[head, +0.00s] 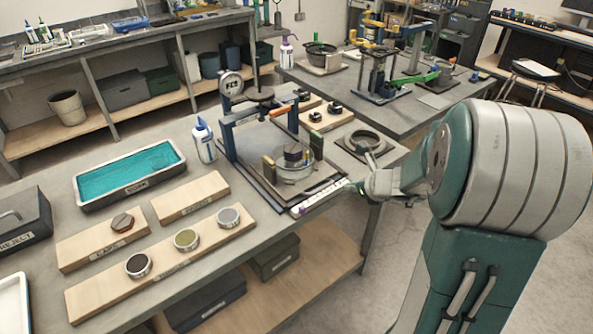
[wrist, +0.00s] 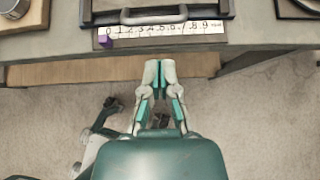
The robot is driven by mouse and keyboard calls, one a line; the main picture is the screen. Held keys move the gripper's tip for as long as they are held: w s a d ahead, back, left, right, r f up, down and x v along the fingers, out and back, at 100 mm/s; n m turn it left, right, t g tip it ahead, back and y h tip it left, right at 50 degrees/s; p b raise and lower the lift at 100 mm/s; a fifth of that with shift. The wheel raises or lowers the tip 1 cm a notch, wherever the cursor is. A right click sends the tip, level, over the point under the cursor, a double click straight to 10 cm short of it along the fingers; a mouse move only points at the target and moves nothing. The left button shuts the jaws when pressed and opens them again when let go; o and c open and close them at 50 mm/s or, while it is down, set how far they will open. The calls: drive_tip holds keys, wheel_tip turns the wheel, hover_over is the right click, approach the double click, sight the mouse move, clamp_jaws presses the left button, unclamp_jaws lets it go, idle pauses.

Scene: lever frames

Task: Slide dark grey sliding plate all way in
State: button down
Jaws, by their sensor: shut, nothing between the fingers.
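The dark grey sliding plate (head: 321,189) lies at the base of a blue press frame (head: 231,135) on the near bench. In the wrist view the plate's front edge (wrist: 200,9) shows at the top, with a grey bar handle (wrist: 153,15) along it. A white number scale (wrist: 160,32) runs below the handle, with a purple marker (wrist: 105,41) near its 0 end. My gripper (wrist: 159,66) is shut and empty. It is over the floor just off the bench edge, apart from the handle. In the head view my gripper (head: 364,188) is right of the scale.
A white bottle (head: 204,141) and a teal-lined tray (head: 130,174) stand left of the press. Wooden boards with round pieces (head: 187,240) lie nearer. A round dish (head: 365,142) sits right of the press. The floor in front of the bench is open.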

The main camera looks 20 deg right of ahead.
sight(299, 154)
drive_tip(key=shift+a+r+x, duration=0.1)
drive_tip(key=shift+a+x, duration=0.1)
drive_tip(key=shift+x, duration=1.2)
drive_tip(key=shift+a+r+x, duration=0.15)
drive_tip(key=shift+a+x, duration=0.05)
drive_tip(key=shift+x, duration=1.2)
drive_tip(key=shift+a+r+x, duration=0.1)
drive_tip(key=shift+a+x, duration=0.1)
drive_tip(key=shift+x, duration=1.2)
drive_tip(key=shift+w+a, duration=0.15)
drive_tip(key=shift+w, duration=0.75)
drive_tip(key=shift+w+a, duration=1)
drive_tip(key=shift+w, duration=1.7)
drive_tip(key=shift+w+a, duration=1)
drive_tip(key=shift+w, duration=1.7)
drive_tip(key=shift+w+a, duration=1)
drive_tip(key=shift+w, duration=1.7)
drive_tip(key=shift+s+r, duration=0.1)
drive_tip(key=shift+s+d+r, duration=0.35)
drive_tip(key=shift+s+r, duration=0.1)
drive_tip(key=shift+s, duration=0.45)
drive_tip(key=shift+s+d+r, duration=0.35)
drive_tip(key=shift+s+r, duration=0.15)
drive_tip(key=shift+s, duration=0.4)
drive_tip(key=shift+s+d+r, duration=0.35)
drive_tip(key=shift+s+r, duration=0.1)
drive_tip(key=shift+s, duration=0.45)
